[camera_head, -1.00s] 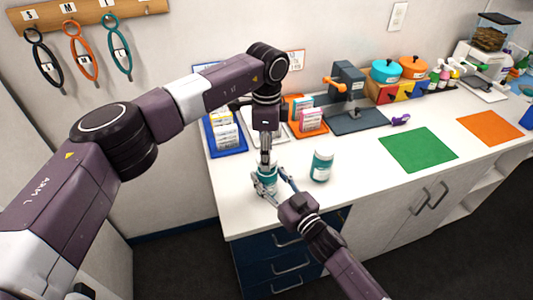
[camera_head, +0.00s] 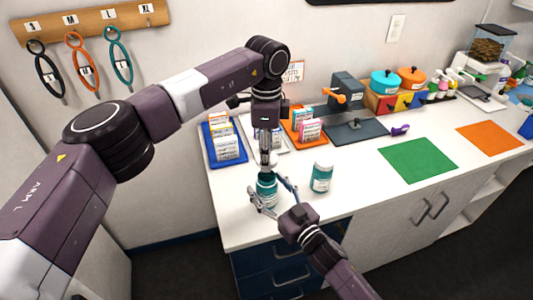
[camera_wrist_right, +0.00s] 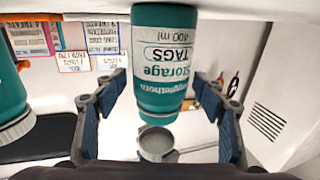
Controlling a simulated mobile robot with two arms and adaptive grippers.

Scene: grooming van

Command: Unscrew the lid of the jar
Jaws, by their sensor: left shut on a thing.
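The teal and white jar (camera_head: 267,190) stands on the counter near its front edge. In the right wrist view the jar (camera_wrist_right: 163,70) appears upside down, its label reading "storage TAGS". My left gripper (camera_head: 266,158) is above the jar and shut on the pale lid (camera_wrist_right: 157,142), which shows just beyond the jar's mouth with a small gap. My right gripper (camera_head: 272,194) is open, with one finger on each side of the jar; gaps show between the pads and the jar in the wrist view (camera_wrist_right: 162,105).
A second teal jar (camera_head: 321,177) with a white lid stands just right. A green mat (camera_head: 418,160) lies right; the counter front between is clear.

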